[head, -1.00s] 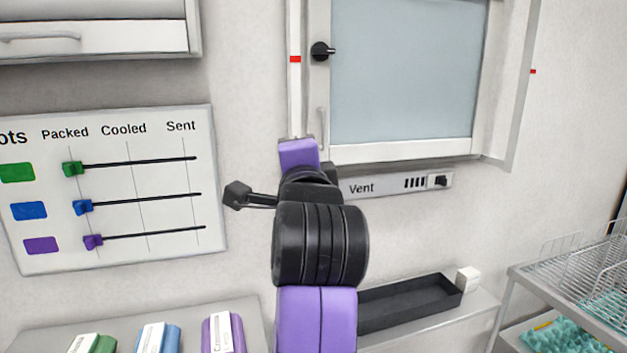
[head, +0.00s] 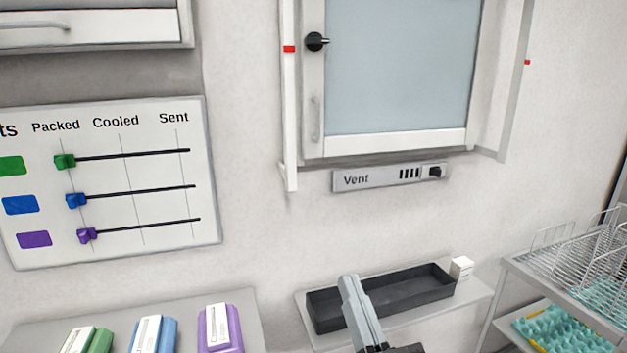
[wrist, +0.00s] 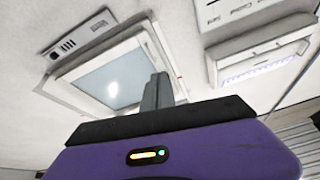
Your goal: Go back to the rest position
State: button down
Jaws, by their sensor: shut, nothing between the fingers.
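My gripper (head: 349,284) rises from the bottom edge of the head view, its grey fingers pointing up in front of the dark tray on the shelf. The fingers are together and hold nothing. In the wrist view the fingers (wrist: 158,92) stand up behind the purple wrist housing, with the glass-fronted cabinet behind them. The rest of my arm is below the head view.
A black tray (head: 398,295) and a small white box (head: 461,267) sit on the wall shelf. A glass-fronted cabinet (head: 398,70) hangs above a vent panel (head: 388,177). A slider board (head: 120,225) is at left, above green, blue and purple boxes. A wire rack (head: 585,260) stands right.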

jog(key=s+d+f+g+h, duration=0.2)
jog(key=s+d+f, duration=0.3)
jog(key=s, duration=0.6)
jog(key=s+d+f+g+h, duration=0.2)
jog(key=s+d+f, duration=0.2)
jog(key=s+f, duration=0.6)
jog(key=s+d+f+g+h, duration=0.2)
jog(key=s+d+f, duration=0.3)
jog(key=s, duration=0.9)
notch_tip(320, 180, down, 2)
jog(key=shift+s+d+f+m+g, duration=0.15)
jog(key=shift+d+m+g, duration=0.2)
jog(key=shift+g, duration=0.25)
